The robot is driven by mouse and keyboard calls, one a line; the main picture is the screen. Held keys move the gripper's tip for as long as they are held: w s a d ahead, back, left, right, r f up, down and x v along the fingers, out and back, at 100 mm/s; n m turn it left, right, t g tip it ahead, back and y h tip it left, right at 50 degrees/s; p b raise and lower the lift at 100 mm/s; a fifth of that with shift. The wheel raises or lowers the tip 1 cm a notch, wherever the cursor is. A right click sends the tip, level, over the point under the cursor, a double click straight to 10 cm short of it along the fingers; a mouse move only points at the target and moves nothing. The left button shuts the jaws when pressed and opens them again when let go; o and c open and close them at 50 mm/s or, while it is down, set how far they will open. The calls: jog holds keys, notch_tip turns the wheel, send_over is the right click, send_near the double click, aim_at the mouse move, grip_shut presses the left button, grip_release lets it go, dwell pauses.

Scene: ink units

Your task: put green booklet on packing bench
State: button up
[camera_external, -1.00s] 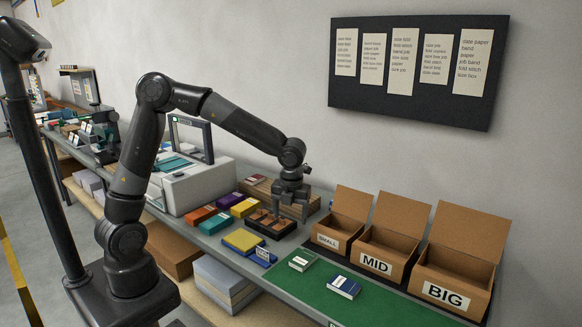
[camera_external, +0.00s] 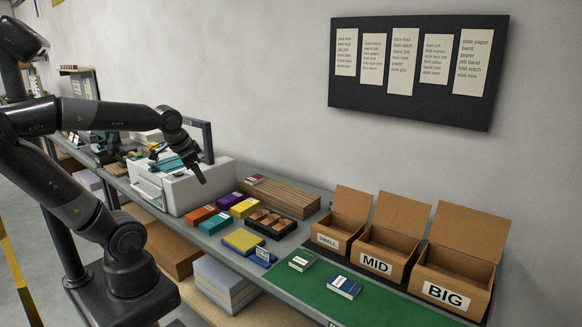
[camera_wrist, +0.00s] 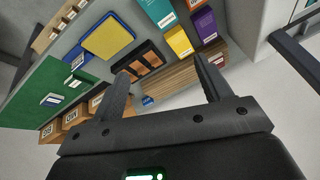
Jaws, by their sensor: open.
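A small green booklet (camera_external: 302,260) with a pale label lies flat on the green mat (camera_external: 308,292) of the long bench, in front of the box marked SMALL. It also shows in the wrist view (camera_wrist: 74,82), at the left. No sign names the packing bench; the matted part of the bench carries the open boxes. My gripper (camera_external: 202,180) is above the white machine's right end, well left of the booklet. In the wrist view my gripper (camera_wrist: 160,66) has its fingers wide apart with nothing between them.
A blue booklet (camera_external: 343,287) lies right of the green one. Open boxes SMALL (camera_external: 327,241), MID (camera_external: 376,263) and BIG (camera_external: 442,291) stand behind. A dark sectioned tray (camera_external: 271,222), coloured stacks and a wood-toned stack (camera_external: 283,197) fill the middle. The white machine (camera_external: 183,187) stands left.

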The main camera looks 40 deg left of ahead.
jog(key=s+a+n, duration=0.2)
jog(key=n, duration=0.1)
jog(key=shift+s+n+t+h, duration=0.3)
jog(key=shift+s+t+h, duration=0.05)
jog(key=shift+t+h, duration=0.05)
